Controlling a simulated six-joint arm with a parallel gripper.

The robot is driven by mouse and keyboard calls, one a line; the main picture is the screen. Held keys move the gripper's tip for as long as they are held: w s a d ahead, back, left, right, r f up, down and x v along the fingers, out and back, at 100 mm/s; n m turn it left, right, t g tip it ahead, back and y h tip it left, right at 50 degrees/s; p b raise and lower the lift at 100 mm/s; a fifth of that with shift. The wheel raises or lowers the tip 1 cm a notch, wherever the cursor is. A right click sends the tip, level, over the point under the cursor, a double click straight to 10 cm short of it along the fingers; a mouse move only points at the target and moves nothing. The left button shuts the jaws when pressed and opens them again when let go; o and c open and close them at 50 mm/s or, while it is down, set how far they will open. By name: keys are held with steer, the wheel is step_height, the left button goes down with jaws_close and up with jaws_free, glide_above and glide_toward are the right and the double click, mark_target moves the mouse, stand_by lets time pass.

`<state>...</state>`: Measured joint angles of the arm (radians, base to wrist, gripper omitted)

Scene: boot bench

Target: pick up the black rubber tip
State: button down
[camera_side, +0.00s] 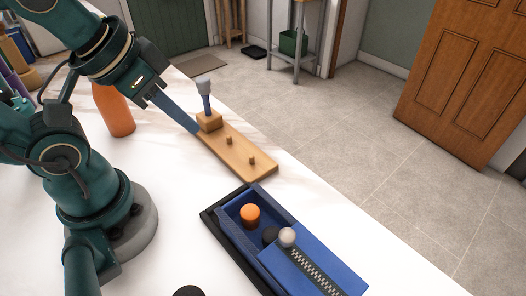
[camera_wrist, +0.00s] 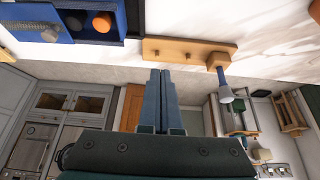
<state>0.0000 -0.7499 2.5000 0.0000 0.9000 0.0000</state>
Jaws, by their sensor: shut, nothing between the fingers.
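The likely black rubber tip (camera_side: 270,236) is a small dark round piece in the blue tray (camera_side: 311,249), between an orange cylinder (camera_side: 250,214) and a grey-white ball (camera_side: 287,236). It also shows as a dark round shape in the wrist view (camera_wrist: 74,20), beside the orange cylinder (camera_wrist: 102,22). My gripper (camera_side: 197,132) is shut and empty, its long blue-grey fingers pointing down beside the wooden board (camera_side: 234,152). In the wrist view my gripper (camera_wrist: 160,72) has its fingers together, well away from the tray.
A blue and grey upright piece (camera_side: 206,98) stands in a block at the board's far end, close to my fingers. Two short pegs rise from the board. An orange bottle (camera_side: 113,109) stands behind my arm. White table lies bare between the base and the tray.

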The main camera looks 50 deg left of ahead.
steer(key=c, duration=0.8)
jaws_free()
